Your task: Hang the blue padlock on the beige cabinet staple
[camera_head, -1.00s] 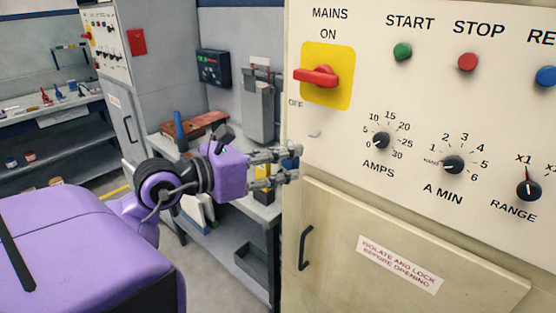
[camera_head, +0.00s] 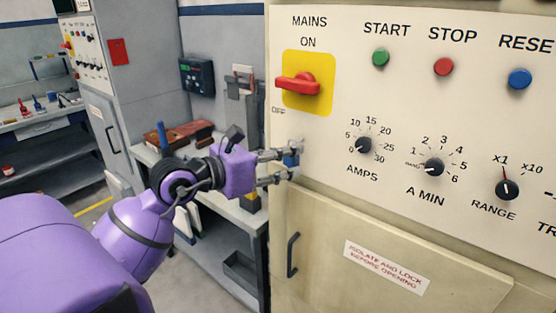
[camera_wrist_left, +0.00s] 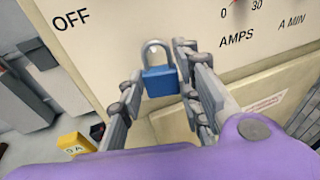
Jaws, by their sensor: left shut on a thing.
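The blue padlock (camera_head: 291,160) is between the fingertips of my left gripper (camera_head: 284,161), in front of the beige cabinet (camera_head: 340,215). The wrist view shows the blue padlock (camera_wrist_left: 160,81) upright, its grey shackle up and its body between the fingers of my left gripper (camera_wrist_left: 160,88). The gripper is shut on it. The padlock is below and right of the OFF mark. The staple is not clear behind the shackle and fingertips, and I cannot tell whether the shackle touches it. My right gripper is not in view.
The red mains switch (camera_head: 298,85) on its yellow plate sits just above the gripper. Knobs and buttons are to the right. A door handle (camera_head: 292,255) projects below. A workbench (camera_head: 215,215) with a brown box (camera_head: 178,134) stands behind the arm.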

